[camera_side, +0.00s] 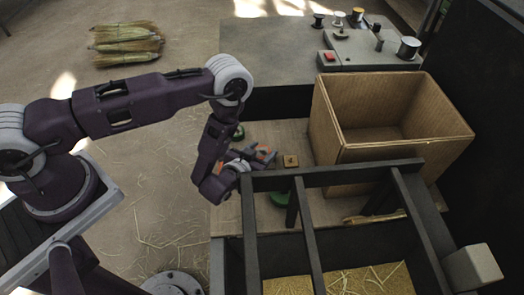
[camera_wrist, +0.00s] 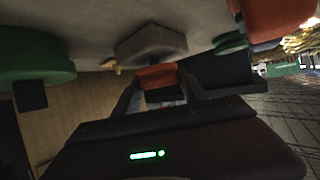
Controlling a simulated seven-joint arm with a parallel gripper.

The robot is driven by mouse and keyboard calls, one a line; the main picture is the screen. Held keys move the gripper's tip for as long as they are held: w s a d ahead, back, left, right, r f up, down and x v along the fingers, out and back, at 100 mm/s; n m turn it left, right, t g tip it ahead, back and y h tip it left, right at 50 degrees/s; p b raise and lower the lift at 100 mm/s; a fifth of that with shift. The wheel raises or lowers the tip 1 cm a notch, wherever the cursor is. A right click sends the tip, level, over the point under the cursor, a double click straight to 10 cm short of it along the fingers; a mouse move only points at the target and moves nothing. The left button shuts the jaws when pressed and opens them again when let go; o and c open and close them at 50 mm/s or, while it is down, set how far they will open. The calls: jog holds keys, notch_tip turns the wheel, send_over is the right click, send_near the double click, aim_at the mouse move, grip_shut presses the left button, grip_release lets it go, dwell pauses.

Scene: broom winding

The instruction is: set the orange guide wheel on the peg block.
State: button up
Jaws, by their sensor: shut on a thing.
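The orange guide wheel (camera_wrist: 157,76) is between the fingertips of my gripper (camera_wrist: 160,88) in the wrist view. My gripper is shut on it. In the side view, my gripper (camera_side: 262,156) is low over the board, with a bit of orange at its end. A small tan block (camera_side: 291,160) with a dark mark on top, which looks like the peg block, stands just right of the gripper. A grey block (camera_wrist: 150,42) shows beyond the wheel in the wrist view; I cannot tell how it matches the side view. The gap between wheel and block is unclear.
A green disc (camera_side: 280,196) lies by the dark frame (camera_side: 330,172), and another (camera_side: 238,132) is behind my gripper. Another orange part (camera_wrist: 278,16) shows at the wrist view's top right.

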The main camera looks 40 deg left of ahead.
jog(key=shift+f, duration=0.6)
dwell(0.5)
jog(key=o, duration=1.2)
jog(key=shift+v, duration=5.5)
